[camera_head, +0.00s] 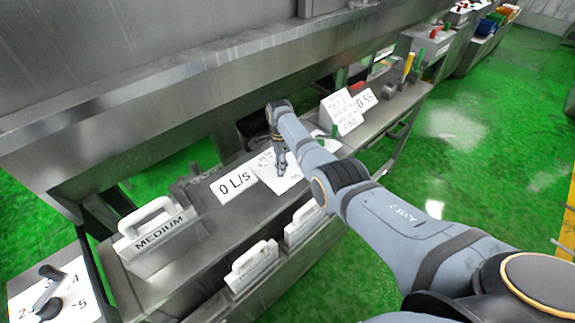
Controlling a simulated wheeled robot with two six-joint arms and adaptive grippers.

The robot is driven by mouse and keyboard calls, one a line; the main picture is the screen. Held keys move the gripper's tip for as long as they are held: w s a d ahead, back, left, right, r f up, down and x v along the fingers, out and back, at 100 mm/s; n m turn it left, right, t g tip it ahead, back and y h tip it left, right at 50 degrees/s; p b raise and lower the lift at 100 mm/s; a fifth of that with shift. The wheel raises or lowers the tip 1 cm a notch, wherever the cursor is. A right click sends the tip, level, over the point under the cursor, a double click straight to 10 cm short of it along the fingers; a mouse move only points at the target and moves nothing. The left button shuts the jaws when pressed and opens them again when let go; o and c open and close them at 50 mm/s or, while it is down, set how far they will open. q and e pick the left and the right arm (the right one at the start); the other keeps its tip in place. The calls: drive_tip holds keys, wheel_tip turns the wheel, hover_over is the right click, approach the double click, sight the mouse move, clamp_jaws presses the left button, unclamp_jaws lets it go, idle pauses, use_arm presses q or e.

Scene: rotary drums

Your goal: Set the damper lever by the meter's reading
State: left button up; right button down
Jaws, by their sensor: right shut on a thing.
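My right gripper (280,158) points down at a white marked plate (267,178) on the steel bench. It is shut on what looks like a small dark lever on this plate; the fingers and arm hide most of it. A white sign reading "0 L/s" (233,184) stands just left of the plate. Another white plate (85,305) with numbers, including 2 and 5, carries a grey and black lever (48,292) at the lower left. A sign reading about "0.55" (357,108) stands at the right. My left gripper is not in view.
A white-handled block labelled "MEDIUM" (158,237) stands on the bench at the left. Two more white-handled blocks (250,265) sit at the front on a lower level. A folded text card (339,110), a yellow handle (408,65) and a green handle (417,63) lie farther right. The floor is green.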

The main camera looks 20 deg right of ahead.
drive_tip(key=shift+w+a+m+b, duration=0.3)
drive_tip(key=shift+a+m, duration=0.2)
drive_tip(key=shift+m, duration=0.3)
drive_tip(key=c, duration=1.1)
unclamp_jaws()
wheel_tip(320, 180, up, 12)
drive_tip(key=shift+s, duration=0.1)
